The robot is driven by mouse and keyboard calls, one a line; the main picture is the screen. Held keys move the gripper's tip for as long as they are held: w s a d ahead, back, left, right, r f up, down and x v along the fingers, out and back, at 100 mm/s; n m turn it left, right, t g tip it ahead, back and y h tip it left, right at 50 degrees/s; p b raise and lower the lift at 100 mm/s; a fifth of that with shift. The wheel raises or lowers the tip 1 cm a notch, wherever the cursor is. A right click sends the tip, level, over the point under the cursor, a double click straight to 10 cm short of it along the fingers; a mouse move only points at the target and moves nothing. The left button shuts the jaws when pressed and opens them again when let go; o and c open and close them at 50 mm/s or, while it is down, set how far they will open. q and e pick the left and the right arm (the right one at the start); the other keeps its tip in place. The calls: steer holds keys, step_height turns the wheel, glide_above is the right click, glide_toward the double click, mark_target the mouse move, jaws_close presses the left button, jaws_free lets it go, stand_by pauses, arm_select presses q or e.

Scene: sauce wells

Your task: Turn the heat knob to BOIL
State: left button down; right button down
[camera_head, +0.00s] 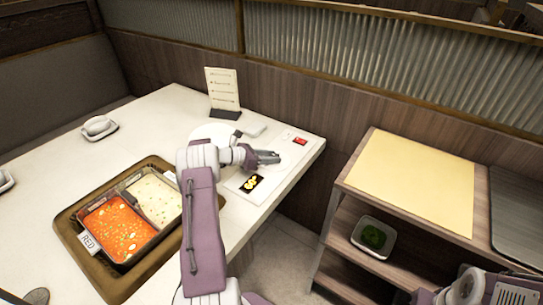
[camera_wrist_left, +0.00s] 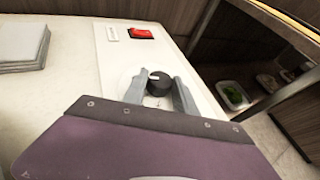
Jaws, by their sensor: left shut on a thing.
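The heat knob (camera_wrist_left: 158,86) is a round black knob with a pale pointer mark, on a white control panel (camera_wrist_left: 112,62) at the table edge. In the left wrist view it sits between the two fingers of my left gripper (camera_wrist_left: 158,90), which is shut on it. In the head view my left gripper (camera_head: 268,157) reaches over the panel (camera_head: 285,165) and hides the knob. I cannot read any BOIL label. Part of my right arm shows at the lower right; its fingers are out of view.
A red switch (camera_head: 300,141) is behind the gripper on the panel. A two-part pot (camera_head: 128,262) with red and pale broth stands left of my arm. A menu card (camera_head: 222,90) stands behind. A shelf unit (camera_head: 345,200) with a green-filled bowl (camera_head: 357,243) is at right.

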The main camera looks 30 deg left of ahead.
arm_select(q)
steer(key=shift+w+m+h, duration=0.1)
steer(key=shift+m+h, duration=0.4)
steer(key=shift+h, duration=0.1)
steer(key=c, duration=1)
jaws_free()
steer(key=shift+r, duration=0.1)
steer(key=shift+r, duration=0.4)
step_height(320, 180, up, 3)
steer(key=shift+r+p, duration=0.1)
steer(key=shift+p, duration=0.4)
steer(key=d+r+p, duration=0.1)
steer(key=d+r, duration=0.6)
steer(key=d, duration=0.4)
steer(key=shift+w+d, duration=0.15)
steer(key=shift+d, duration=0.2)
